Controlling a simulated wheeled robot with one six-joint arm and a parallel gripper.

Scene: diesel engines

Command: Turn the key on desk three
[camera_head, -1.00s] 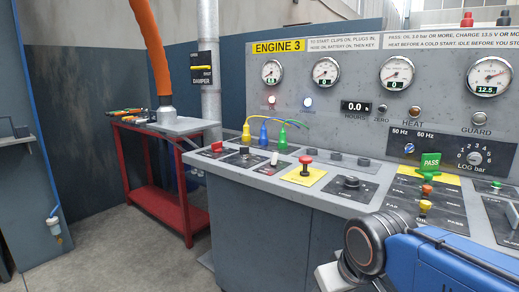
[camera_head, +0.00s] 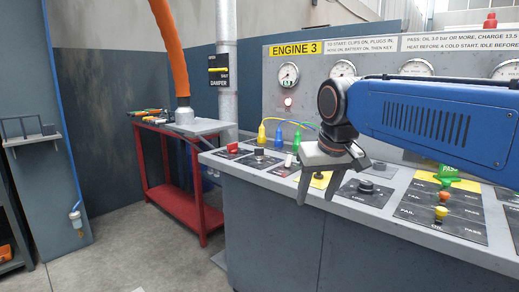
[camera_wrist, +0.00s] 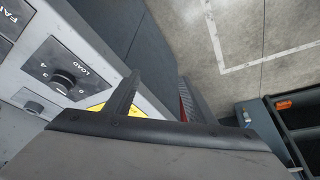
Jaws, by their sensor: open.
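Desk three is the grey console (camera_head: 290,215) under the yellow ENGINE 3 sign (camera_head: 296,49). A black panel with a small dark knob (camera_head: 258,154) sits near its left end; it may hold the key, but it is too small to tell. My gripper (camera_head: 316,192) is open and empty, pointing down above the desk's front edge, to the right of that panel. It hides most of the yellow plate (camera_head: 321,181) and its red button. In the wrist view, my gripper's fingers (camera_wrist: 157,76) are apart beside the LOAD dial (camera_wrist: 65,78), with nothing between them.
A red switch (camera_head: 232,148) and a white lever (camera_head: 289,160) stand near the small knob. Coloured plugs (camera_head: 279,137) with cables rise behind. The PASS/FAIL panel (camera_head: 440,209) is at right. A red cart (camera_head: 180,206) stands left; the floor in front is clear.

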